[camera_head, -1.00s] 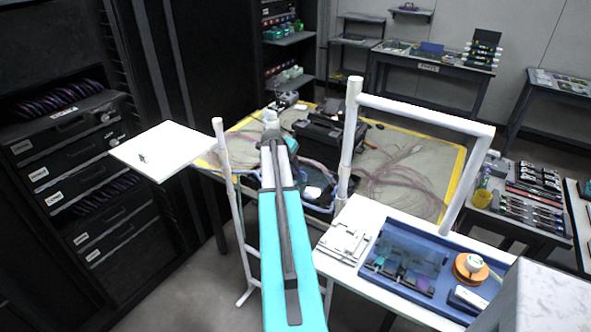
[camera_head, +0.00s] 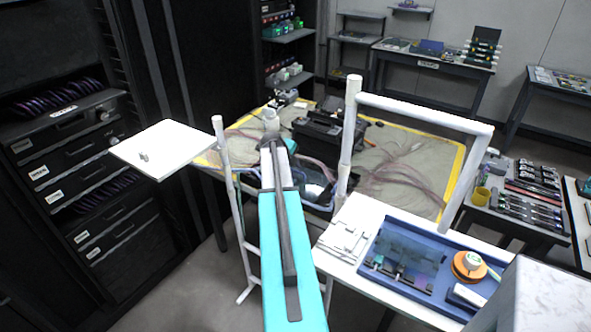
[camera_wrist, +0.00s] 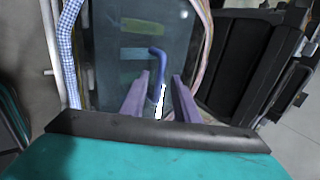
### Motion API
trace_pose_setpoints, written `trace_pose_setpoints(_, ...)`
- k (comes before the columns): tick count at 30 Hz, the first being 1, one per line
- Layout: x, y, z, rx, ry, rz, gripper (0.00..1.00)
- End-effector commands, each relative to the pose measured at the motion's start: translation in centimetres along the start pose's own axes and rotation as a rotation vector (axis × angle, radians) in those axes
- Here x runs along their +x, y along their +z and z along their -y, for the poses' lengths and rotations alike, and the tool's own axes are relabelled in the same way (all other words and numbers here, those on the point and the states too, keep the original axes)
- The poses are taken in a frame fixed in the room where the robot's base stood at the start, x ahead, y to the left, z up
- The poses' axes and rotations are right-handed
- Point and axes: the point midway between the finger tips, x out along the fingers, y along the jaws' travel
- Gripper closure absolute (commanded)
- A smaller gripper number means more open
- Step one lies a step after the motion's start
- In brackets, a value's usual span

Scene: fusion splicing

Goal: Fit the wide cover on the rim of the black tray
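My gripper (camera_wrist: 160,76) shows in the wrist view as two grey-purple fingers with a clear gap between them. A blue bent bar (camera_wrist: 157,65) stands in line with that gap; I cannot tell whether it touches a finger. Beyond the fingers is a dark see-through panel (camera_wrist: 120,72) with coloured strips under it. I cannot tell for certain which part is the wide cover and which the black tray. In the head view a dark panel with a blue edge (camera_head: 318,188) lies on the table right of my arm, which hides the fingers there.
A black case (camera_head: 322,130) stands on the yellow-edged work table (camera_head: 405,175), with loose cables (camera_head: 385,183) to its right. A white pipe frame (camera_head: 425,115) rises at the right. A blue tray (camera_head: 445,262) lies on the white side table. A white board (camera_head: 165,148) is at left.

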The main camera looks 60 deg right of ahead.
Motion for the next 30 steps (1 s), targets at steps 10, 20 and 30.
trace_pose_setpoints(10,-0.8,0.0,0.0,0.000,-0.001,0.001,0.72)
trace_pose_setpoints(20,-4.5,0.0,-0.1,-0.001,-0.002,0.002,0.72)
trace_pose_setpoints(30,-8.8,0.0,-0.1,-0.001,-0.001,0.002,0.72)
